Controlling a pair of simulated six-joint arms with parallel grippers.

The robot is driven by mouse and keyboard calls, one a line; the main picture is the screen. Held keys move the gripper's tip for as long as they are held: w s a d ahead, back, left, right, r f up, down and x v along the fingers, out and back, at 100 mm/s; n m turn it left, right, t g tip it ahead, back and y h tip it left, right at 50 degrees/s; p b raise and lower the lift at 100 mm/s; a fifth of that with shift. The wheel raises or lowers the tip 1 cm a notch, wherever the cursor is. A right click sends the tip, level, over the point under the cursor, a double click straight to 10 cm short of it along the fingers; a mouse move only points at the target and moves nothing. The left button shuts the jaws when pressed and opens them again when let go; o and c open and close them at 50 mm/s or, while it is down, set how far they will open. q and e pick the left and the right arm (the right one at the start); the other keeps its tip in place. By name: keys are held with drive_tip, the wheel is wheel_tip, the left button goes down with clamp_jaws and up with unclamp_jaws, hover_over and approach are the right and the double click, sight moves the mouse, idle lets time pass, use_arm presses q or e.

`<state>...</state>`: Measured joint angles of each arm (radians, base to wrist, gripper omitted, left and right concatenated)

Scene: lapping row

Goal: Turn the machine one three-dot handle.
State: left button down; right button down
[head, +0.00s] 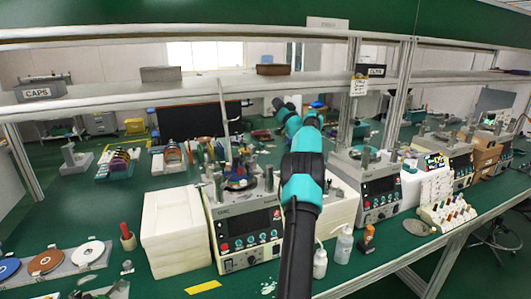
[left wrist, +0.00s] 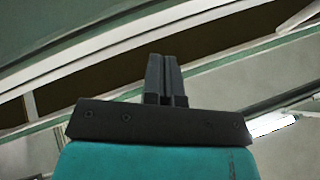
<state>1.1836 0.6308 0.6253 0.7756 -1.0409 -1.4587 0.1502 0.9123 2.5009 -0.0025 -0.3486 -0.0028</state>
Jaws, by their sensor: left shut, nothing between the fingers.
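The nearest lapping machine (head: 245,225), grey with a dark screen and buttons, stands on the green bench just left of my left arm in the head view. Its top carries a round plate and several small fittings. I cannot make out a three-dot handle, and my arm covers part of its right side. A second similar machine (head: 377,195) stands to the right. My left gripper (left wrist: 163,78) is shut and empty in the left wrist view, pointing at blurred dark and pale bands, away from any machine top. My right gripper is not in view.
White blocks (head: 175,230) stand left of the nearest machine. Squeeze bottles (head: 343,245) stand at the bench front. Discs (head: 46,262) lie on a grey tray at lower left. A shelf (head: 200,90) with a CAPS bin (head: 40,90) runs above the bench.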

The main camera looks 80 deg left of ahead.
use_arm(q)
wheel_tip(320, 180, up, 3)
drive_tip(key=w+m+t+y, duration=0.1)
drive_tip(key=m+t+y, duration=0.2)
drive_tip(key=m+t, duration=0.5)
drive_tip(key=m+t+h, duration=0.6)
drive_tip(key=m+h, duration=0.9)
approach(265, 151)
drive_tip(key=d+r, duration=0.2)
drive_tip(key=d, duration=0.4)
drive_tip(key=shift+s+d+r, duration=0.1)
drive_tip(key=shift+s, duration=0.2)
drive_tip(key=x, duration=0.8)
drive_tip(key=a+x, duration=0.1)
drive_tip(key=x, duration=0.3)
drive_tip(key=shift+r, duration=0.35)
drive_tip(key=shift+w+a+f, duration=0.1)
drive_tip(key=shift+a+f, duration=0.05)
drive_tip(key=shift+a, duration=0.55)
drive_tip(key=shift+n, duration=0.3)
